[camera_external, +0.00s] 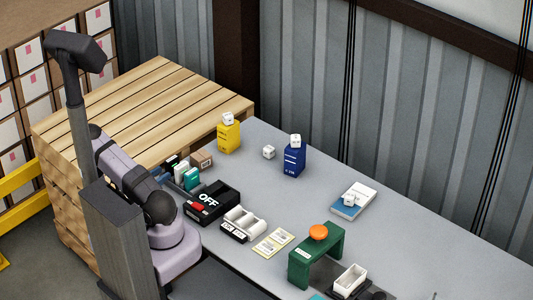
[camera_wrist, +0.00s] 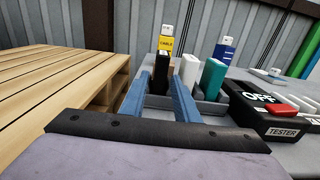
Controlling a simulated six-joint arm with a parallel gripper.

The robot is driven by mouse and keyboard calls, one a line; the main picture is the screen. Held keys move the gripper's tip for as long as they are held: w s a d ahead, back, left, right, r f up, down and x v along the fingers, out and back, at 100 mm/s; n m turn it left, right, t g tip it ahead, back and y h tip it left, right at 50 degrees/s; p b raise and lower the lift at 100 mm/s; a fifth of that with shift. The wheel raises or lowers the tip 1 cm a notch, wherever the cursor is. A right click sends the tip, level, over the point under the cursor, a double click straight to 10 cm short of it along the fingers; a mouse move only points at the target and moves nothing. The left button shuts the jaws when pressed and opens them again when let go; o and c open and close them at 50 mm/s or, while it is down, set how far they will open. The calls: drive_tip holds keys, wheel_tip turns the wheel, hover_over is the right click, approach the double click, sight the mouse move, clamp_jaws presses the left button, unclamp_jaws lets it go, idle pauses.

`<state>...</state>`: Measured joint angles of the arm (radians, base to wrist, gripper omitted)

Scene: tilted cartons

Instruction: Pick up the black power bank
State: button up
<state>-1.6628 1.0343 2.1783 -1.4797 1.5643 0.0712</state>
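The black power bank (camera_wrist: 162,70) stands upright in a grey holder (camera_wrist: 212,108), at its left end in the wrist view. A white block (camera_wrist: 190,72) and a teal block (camera_wrist: 212,78) stand to its right. My gripper (camera_wrist: 160,82) is open, with its two blue fingers pointing forward. The black power bank shows between the fingertips, with a gap on each side; I cannot tell how far ahead it is. In the external view, my arm partly hides the holder, and the dark top (camera_external: 172,160) of the power bank shows.
A black box marked OFF (camera_external: 210,203) stands close to the holder. Yellow (camera_external: 228,138) and blue (camera_external: 291,162) boxes carry white cubes. A wooden pallet stack (camera_external: 140,100) adjoins the grey table. The table's middle is fairly clear.

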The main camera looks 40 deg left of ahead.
drive_tip(key=shift+w+p, duration=0.9)
drive_tip(key=shift+w, duration=4.35)
clamp_jaws()
